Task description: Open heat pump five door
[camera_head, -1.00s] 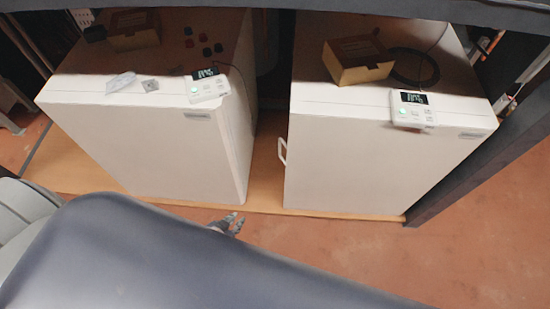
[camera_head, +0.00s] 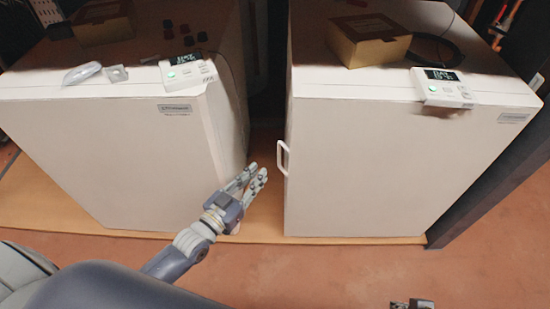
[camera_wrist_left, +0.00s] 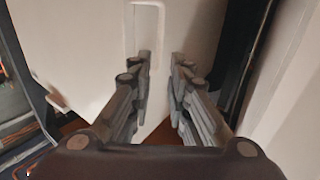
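Two white heat pump cabinets stand side by side, a left one (camera_head: 110,150) and a right one (camera_head: 390,165). Their number labels are too small to read. The right cabinet's door has a white handle (camera_head: 283,158) at its left edge, and the door looks closed. My left gripper (camera_head: 256,176) is open and empty, just left of and slightly below this handle, apart from it. In the left wrist view its two fingers (camera_wrist_left: 160,75) are spread, with a pale handle-like outline (camera_wrist_left: 146,35) beyond them. A small dark part at the bottom (camera_head: 411,303) seems to be my right gripper; its fingers are unclear.
Control panels with displays sit on the left cabinet (camera_head: 187,73) and right cabinet (camera_head: 443,87). A cardboard box (camera_head: 368,42) lies on the right cabinet. A narrow gap separates the cabinets. A dark post (camera_head: 490,175) stands at the right. The reddish floor in front is clear.

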